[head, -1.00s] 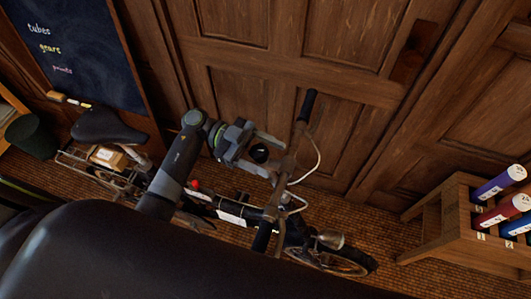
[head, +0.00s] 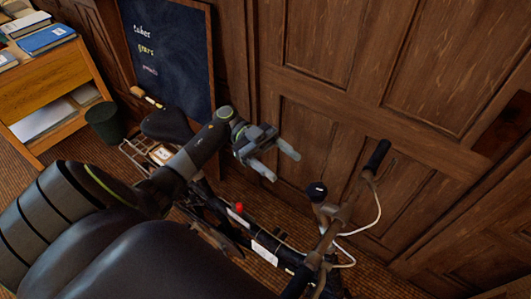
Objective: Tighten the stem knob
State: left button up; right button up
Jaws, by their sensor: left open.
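The stem knob (head: 317,191) is a round black cap with a small white mark, at the top of the bicycle's stem, just left of the handlebar (head: 328,237). My left gripper (head: 280,163) is above the bicycle, up and left of the knob in the head view. Its two grey fingers are spread and empty, pointing toward the lower right. A visible gap separates the fingertips from the knob. I cannot tell from this view how tight the knob is. My right gripper does not show.
The bicycle's saddle (head: 167,125) is at the left, near a dark bin (head: 105,122) and a chalkboard (head: 172,50). A wooden cabinet (head: 52,88) with books stands at the far left. A panelled wooden wall (head: 350,90) rises close behind the bicycle.

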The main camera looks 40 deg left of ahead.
pick_arm(q)
jog(key=shift+w+a+b, duration=0.25)
jog(key=shift+a+b, duration=0.05)
jog(key=shift+a, duration=0.85)
jog(key=shift+w+a+b, duration=0.2)
jog(key=shift+a+b, duration=0.1)
jog(key=shift+a, duration=0.8)
